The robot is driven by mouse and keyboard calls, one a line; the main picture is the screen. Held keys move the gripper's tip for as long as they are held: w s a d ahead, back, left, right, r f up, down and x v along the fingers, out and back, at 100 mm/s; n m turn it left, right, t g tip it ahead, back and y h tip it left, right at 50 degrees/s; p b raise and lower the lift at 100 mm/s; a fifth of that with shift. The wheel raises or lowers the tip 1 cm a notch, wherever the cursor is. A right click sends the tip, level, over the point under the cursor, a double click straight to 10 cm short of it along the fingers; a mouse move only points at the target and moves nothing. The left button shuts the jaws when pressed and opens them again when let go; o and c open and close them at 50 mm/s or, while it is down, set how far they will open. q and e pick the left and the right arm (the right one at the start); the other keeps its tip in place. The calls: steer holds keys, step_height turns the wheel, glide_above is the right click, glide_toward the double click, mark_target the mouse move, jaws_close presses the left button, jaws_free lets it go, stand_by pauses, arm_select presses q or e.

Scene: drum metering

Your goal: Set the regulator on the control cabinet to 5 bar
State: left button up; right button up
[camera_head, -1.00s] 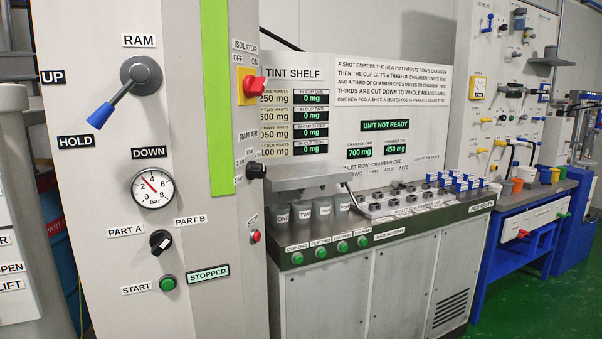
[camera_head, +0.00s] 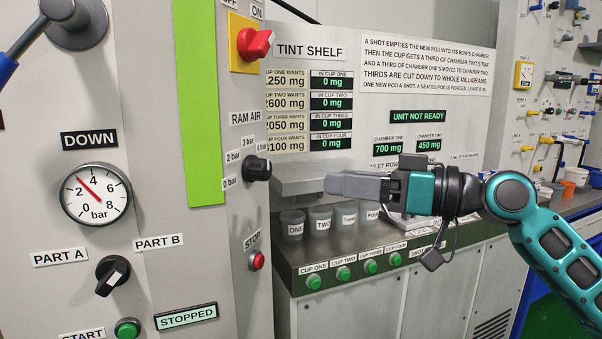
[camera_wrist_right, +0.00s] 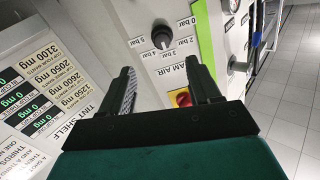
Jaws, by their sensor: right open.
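The regulator is a black knob (camera_head: 257,168) under the RAM AIR label on the grey control cabinet's (camera_head: 232,295) right-hand side, ringed by bar labels. The right wrist view shows the knob (camera_wrist_right: 161,36) ahead, with 0, 2, 3, 4 and 5 bar labels. Its pale mark seems near 3 bar. The round gauge (camera_head: 96,194) on the front reads between 2 and 4 bar. My right gripper (camera_head: 332,186) points left, to the right of the knob and apart from it. In the wrist view its fingers (camera_wrist_right: 160,66) are spread and empty. My left gripper is out of view.
The red isolator switch (camera_head: 257,43) is above the knob, and the red STOP button (camera_head: 257,261) below. The tint shelf's metal ledge (camera_head: 300,178) and grey cups (camera_head: 320,218) are close behind and below my gripper. Open air lies between fingers and knob.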

mark_target(268, 172)
steer(key=p+x, duration=0.1)
steer(key=x, duration=1.1)
steer(key=shift+a+r, duration=0.15)
steer(key=shift+a, duration=0.25)
steer(key=shift+p, duration=0.3)
steer(key=c, duration=0.9)
